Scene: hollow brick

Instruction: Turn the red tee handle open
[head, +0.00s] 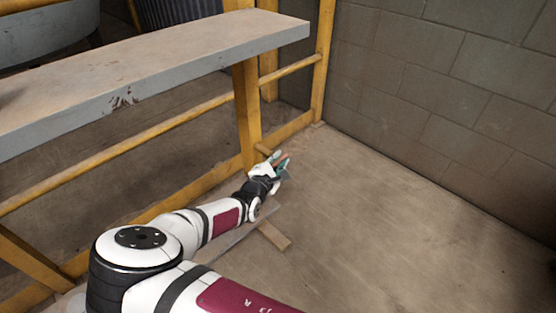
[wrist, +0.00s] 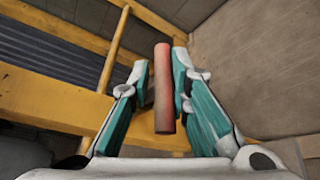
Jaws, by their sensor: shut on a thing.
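The red tee handle (wrist: 163,90) shows in the wrist view as a dull red bar, upright in the picture, between the two teal finger pads. My gripper (wrist: 162,72) is shut on it, one finger on each side. In the head view my gripper (head: 281,161) is low, near the yellow post, and only a small reddish bit of the handle shows between the fingers. The handle's stem and what it is mounted on are hidden, so I cannot tell how far it is turned.
A yellow frame (head: 249,115) with rails carries a grey shelf board (head: 170,70) to the left of and above my gripper. A block wall (head: 430,100) stands at the back right. The floor (head: 370,230) to the right is clear.

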